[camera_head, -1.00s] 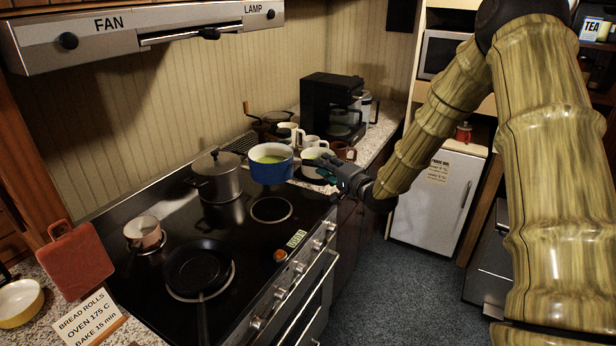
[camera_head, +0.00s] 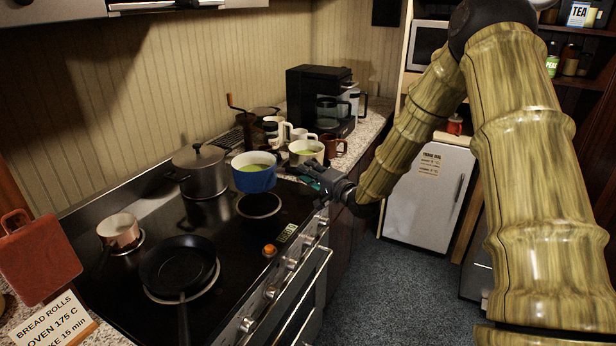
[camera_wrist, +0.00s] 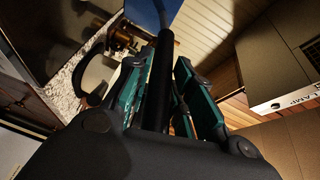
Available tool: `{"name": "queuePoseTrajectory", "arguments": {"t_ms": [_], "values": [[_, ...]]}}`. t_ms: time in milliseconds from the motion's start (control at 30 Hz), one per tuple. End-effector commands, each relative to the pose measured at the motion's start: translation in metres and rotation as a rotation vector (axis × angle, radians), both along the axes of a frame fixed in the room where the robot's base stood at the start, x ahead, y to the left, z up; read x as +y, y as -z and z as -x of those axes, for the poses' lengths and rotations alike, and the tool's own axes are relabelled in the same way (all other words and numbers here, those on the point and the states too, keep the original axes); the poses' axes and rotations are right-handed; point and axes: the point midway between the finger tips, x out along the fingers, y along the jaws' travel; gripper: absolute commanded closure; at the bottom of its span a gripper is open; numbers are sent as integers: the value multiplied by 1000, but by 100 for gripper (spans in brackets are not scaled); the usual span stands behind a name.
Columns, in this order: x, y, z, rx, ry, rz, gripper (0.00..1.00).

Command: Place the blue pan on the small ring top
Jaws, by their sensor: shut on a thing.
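The blue pan (camera_head: 254,178) has a pale rim and something green inside. It is upright above or at the back edge of the small ring (camera_head: 259,205), at the back right of the black stovetop; whether it touches the surface I cannot tell. My gripper (camera_head: 318,180) is to the right of the pan, shut on its dark handle. In the wrist view the handle (camera_wrist: 160,85) runs between the teal fingers, and a bit of the blue pan (camera_wrist: 148,12) shows at the top. The handle is mostly hidden in the head view.
A lidded steel pot (camera_head: 201,172) stands left of the pan. A black skillet (camera_head: 179,266) and a copper pot (camera_head: 119,231) sit on other rings. A white pot (camera_head: 307,151), mugs (camera_head: 334,147) and a coffee machine (camera_head: 318,100) crowd the counter behind.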

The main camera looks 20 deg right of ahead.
Motion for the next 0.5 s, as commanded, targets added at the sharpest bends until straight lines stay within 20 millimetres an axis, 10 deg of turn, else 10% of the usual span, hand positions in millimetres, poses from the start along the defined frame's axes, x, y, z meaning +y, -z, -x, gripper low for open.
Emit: {"name": "queuePoseTrajectory", "arguments": {"t_ms": [500], "values": [[-1,2,3,-1,6,-3,100]]}}
